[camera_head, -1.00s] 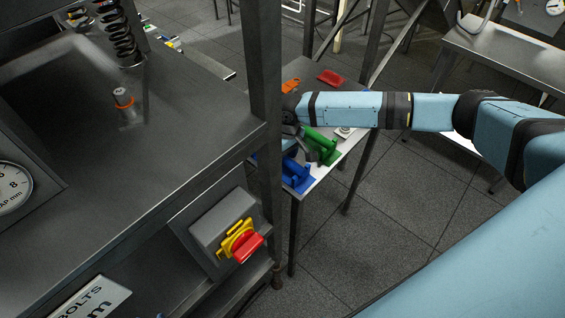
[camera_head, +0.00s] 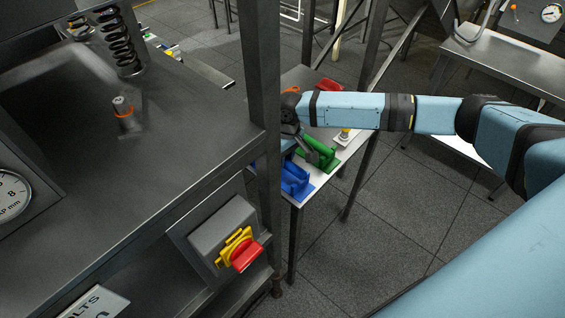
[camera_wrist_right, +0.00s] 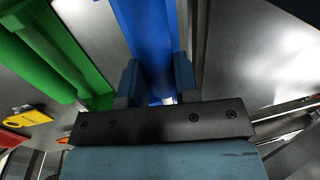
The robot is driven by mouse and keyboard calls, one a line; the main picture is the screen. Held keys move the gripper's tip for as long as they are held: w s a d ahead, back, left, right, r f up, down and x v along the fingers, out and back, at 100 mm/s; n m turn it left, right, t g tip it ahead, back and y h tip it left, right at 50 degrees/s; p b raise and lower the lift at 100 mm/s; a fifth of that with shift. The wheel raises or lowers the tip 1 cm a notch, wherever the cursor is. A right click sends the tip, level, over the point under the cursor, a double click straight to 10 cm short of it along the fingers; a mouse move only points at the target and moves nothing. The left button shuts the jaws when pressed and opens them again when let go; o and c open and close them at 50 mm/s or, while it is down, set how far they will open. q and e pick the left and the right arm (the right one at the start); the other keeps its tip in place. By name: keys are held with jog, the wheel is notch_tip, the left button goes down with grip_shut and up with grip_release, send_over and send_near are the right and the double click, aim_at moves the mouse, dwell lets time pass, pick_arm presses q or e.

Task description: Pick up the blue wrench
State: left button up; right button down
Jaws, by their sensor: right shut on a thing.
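My right gripper (camera_wrist_right: 157,85) is shut on a blue piece, taken as the blue wrench (camera_wrist_right: 150,40), in the right wrist view. The piece runs away from the camera between the two fingers; its far end is out of view. In the head view, my right gripper (camera_head: 312,152) is beside the small table, partly hidden by my own wrist and the dark post. Blue material (camera_head: 296,180) shows at the near end of that table, just below the gripper; its full shape is hard to tell. My left gripper is out of view.
A green part (camera_head: 318,158) stands close beside the gripper and shows at left in the wrist view (camera_wrist_right: 55,55). A red part (camera_head: 329,84) lies farther back. A dark post (camera_head: 262,90) and workbench (camera_head: 190,110) with a red switch (camera_head: 245,256) stand at left. Open floor lies right.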

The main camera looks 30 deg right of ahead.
notch_tip(320, 180, up, 17)
jog(key=b, duration=0.1)
jog(key=shift+r, duration=0.2)
jog(key=c, duration=1.5)
grip_release()
grip_shut()
jog(key=shift+s+f, duration=0.1)
